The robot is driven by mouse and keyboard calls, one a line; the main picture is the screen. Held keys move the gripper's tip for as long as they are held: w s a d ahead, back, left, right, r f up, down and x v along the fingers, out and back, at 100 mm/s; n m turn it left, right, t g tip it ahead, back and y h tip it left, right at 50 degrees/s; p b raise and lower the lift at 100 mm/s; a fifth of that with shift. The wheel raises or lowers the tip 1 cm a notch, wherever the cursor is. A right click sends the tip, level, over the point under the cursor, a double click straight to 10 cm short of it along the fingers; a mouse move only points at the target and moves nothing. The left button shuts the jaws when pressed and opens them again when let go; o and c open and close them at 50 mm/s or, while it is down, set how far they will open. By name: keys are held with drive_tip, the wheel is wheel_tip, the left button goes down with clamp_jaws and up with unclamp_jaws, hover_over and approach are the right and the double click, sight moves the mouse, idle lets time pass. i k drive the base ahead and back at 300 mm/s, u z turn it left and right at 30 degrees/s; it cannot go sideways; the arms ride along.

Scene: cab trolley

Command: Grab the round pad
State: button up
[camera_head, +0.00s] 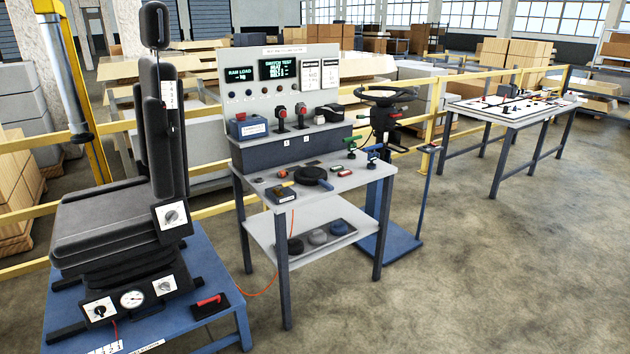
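A black round, flat disc (311,177), which looks like the round pad, lies on the worktop of the grey test bench (352,182). A small blue piece (327,185) is at its front right edge; I cannot tell whether they are joined. On the bench's lower shelf (284,264), three rounded pad-like things sit in a row on a dark strip: a dark one (296,245), a grey one (317,237) and a bluish one (339,227). My gripper is not in view.
A black seat (110,225) on a blue stand (215,270) is at the left. A steering wheel (386,95) stands right of the bench. The floor at the front right is clear.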

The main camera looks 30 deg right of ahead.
sight(308, 175)
drive_tip(key=k, duration=0.55)
drive_tip(key=u, duration=0.1)
drive_tip(key=i, duration=1.7)
drive_tip(key=z, duration=0.55)
